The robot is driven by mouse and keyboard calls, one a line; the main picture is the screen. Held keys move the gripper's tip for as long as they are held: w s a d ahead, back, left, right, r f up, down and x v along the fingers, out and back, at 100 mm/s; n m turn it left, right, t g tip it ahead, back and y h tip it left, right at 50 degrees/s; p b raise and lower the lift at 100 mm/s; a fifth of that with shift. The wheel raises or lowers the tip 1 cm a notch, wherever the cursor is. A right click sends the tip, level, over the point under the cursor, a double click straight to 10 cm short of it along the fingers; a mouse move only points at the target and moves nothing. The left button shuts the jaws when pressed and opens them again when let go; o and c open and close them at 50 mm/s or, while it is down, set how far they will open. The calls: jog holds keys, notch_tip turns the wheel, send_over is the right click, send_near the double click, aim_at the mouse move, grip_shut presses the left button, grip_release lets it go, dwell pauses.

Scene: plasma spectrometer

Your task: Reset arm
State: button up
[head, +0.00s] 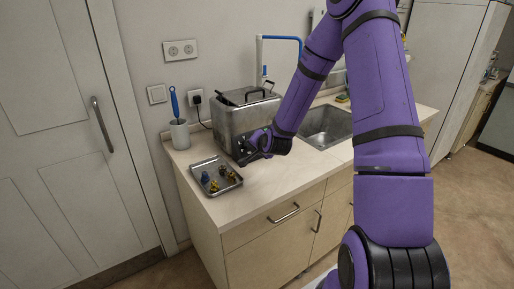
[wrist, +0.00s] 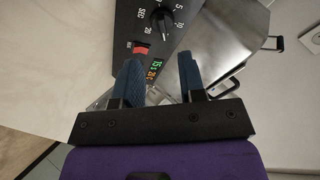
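My gripper (head: 243,157) is at the front of a grey metal box-like machine (head: 233,119) on the counter, above the right side of a metal tray. In the wrist view my gripper (wrist: 160,75) has two blue fingers standing apart with nothing between them. Just beyond the fingers is the machine's dark control panel (wrist: 143,27), with a black dial, a red switch and a lit green and orange display. I cannot tell whether a fingertip touches the panel. My purple arm reaches across the right of the head view.
The metal tray (head: 198,164) holds several small blue and yellow pieces. A sink (head: 325,124) lies right of the machine. The counter front (head: 247,196) is bare. A door is at the left.

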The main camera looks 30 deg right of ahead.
dwell(0.3)
jog(key=s+a+r+n+g, duration=0.2)
jog(key=s+a+r+n, duration=0.3)
jog(key=r, duration=0.5)
jog(key=s+a+r+n+g, duration=0.1)
jog(key=s+a+r+n, duration=0.25)
jog(key=s+r, duration=0.5)
jog(key=s+a+r+n+g, duration=0.1)
jog(key=s+r, duration=0.4)
jog(key=s, duration=0.7)
jog(key=s+a+r+n+g+y, duration=0.1)
jog(key=s+r, duration=0.4)
jog(key=s, duration=0.7)
jog(key=shift+a+r+n+g+y, duration=0.35)
jog(key=shift+a+n+g, duration=0.15)
jog(key=shift+a+n, duration=0.5)
